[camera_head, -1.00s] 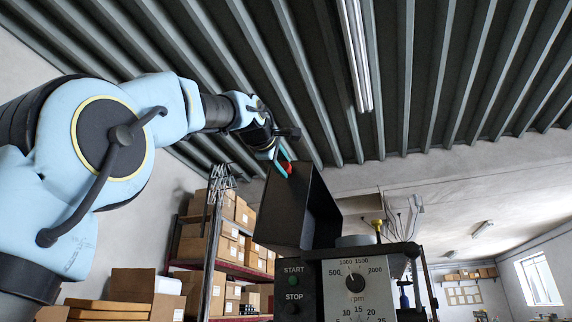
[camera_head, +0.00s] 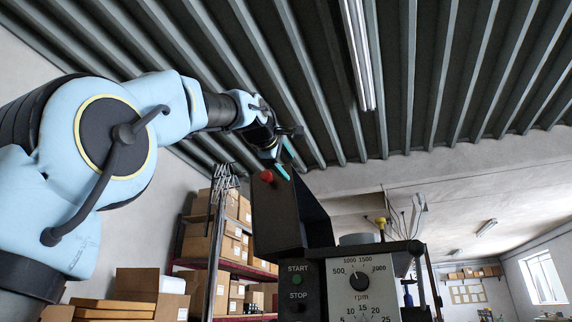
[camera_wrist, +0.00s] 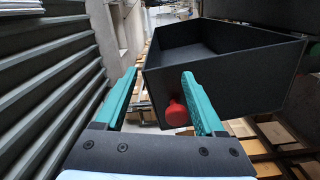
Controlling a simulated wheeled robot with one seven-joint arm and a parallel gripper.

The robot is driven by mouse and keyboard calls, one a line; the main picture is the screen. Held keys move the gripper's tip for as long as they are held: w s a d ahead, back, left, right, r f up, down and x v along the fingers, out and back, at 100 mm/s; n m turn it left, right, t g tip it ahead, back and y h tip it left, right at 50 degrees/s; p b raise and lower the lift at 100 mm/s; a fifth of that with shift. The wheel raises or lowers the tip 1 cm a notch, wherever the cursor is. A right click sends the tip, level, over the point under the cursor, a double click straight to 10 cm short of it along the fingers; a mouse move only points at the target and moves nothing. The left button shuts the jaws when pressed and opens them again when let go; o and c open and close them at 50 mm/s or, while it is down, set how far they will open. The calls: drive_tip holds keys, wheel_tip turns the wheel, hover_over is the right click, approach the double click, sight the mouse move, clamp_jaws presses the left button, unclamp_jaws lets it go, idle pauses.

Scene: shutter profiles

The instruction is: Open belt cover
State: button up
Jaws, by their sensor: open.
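The belt cover (camera_head: 275,215) is a black box-like lid, swung up and standing steeply on top of the machine head. In the wrist view its hollow inside (camera_wrist: 215,45) shows. A red knob (camera_head: 267,176) sits near its upper end; it also shows in the wrist view (camera_wrist: 177,113), close to the right finger. My gripper (camera_head: 284,160) is open and empty, with teal fingers just above and right of the knob in the head view. In the wrist view the fingertips (camera_wrist: 158,75) reach beside the cover's wall; whether they touch it I cannot tell.
The machine's front panel (camera_head: 357,290) carries an rpm dial and START and STOP buttons. A shelf with cardboard boxes (camera_head: 195,245) stands behind on the left. A yellow-topped part (camera_head: 380,224) rises right of the cover.

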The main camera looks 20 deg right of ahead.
drive_tip(key=b+v, duration=0.3)
drive_tip(key=v, duration=0.7)
drive_tip(key=shift+s+a+b, duration=0.25)
drive_tip(key=shift+b, duration=0.1)
